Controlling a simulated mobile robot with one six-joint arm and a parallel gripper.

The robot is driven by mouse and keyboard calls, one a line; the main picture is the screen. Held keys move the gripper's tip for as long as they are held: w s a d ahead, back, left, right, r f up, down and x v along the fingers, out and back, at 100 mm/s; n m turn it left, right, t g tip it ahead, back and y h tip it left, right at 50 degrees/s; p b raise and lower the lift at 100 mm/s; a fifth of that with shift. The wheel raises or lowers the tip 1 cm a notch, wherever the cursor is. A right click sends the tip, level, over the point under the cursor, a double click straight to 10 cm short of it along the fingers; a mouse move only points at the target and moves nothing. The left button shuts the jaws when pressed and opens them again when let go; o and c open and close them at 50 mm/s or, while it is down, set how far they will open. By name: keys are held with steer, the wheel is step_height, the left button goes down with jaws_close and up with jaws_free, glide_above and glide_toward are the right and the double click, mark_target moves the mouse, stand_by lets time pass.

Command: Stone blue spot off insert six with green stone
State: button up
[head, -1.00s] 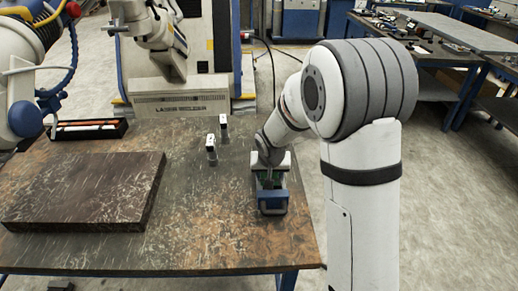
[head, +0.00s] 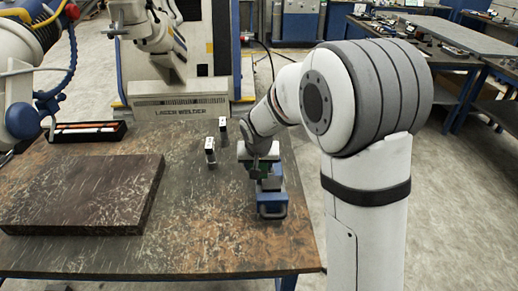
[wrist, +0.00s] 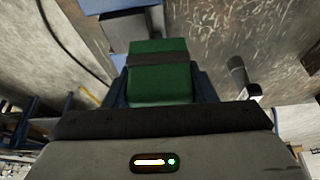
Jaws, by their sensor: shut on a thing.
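My gripper (head: 257,172) is shut on a green block, the green stone (wrist: 160,82), which sits between the dark fingers in the wrist view. A dark band crosses the stone. In the head view my gripper and the stone hang just above and to the left of the blue-and-grey vise-like fixture (head: 271,204), overlapping its back part. The gap between stone and fixture cannot be judged. I cannot make out the insert or a blue spot on it; my gripper covers part of the fixture.
Two small black-and-white upright items (head: 210,152) (head: 223,129) stand left of my gripper. A thick dark slab (head: 80,195) covers the table's left side. A black tray (head: 88,132) with red and white bars lies behind it. The worn table's (head: 200,245) front middle is clear.

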steer(key=shift+d+r+p, duration=0.1)
steer(key=shift+r+p, duration=0.75)
steer(key=shift+r, duration=1.05)
